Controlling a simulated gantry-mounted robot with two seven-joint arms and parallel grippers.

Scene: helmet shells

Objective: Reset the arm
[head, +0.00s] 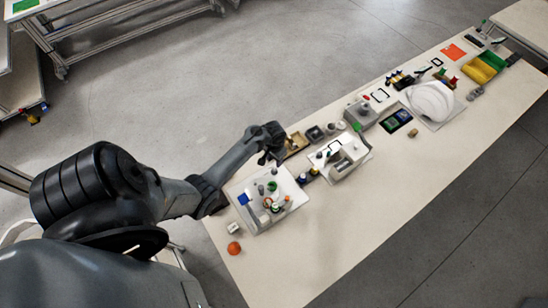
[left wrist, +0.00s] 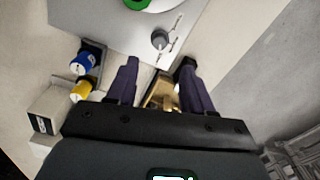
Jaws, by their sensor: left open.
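My left arm comes in from the left in the head view, and its gripper (head: 268,152) is over the table's left part, beside a tan tray (head: 298,142). In the left wrist view the two dark fingers of the left gripper (left wrist: 160,82) stand apart with a gap between them. The gap looks empty; a brass-coloured piece (left wrist: 163,98) shows behind it, beyond the gripper's body. A white board (head: 292,208) with small coloured parts lies just below the gripper in the head view. My right gripper does not show.
The long table (head: 330,240) holds a grey and white machine (head: 346,158), a white helmet shell (head: 430,101), a yellow bin (head: 476,72) and an orange ball (head: 234,248). The table's front strip is mostly clear. Blue and yellow cylinders (left wrist: 82,64) stand left of the fingers.

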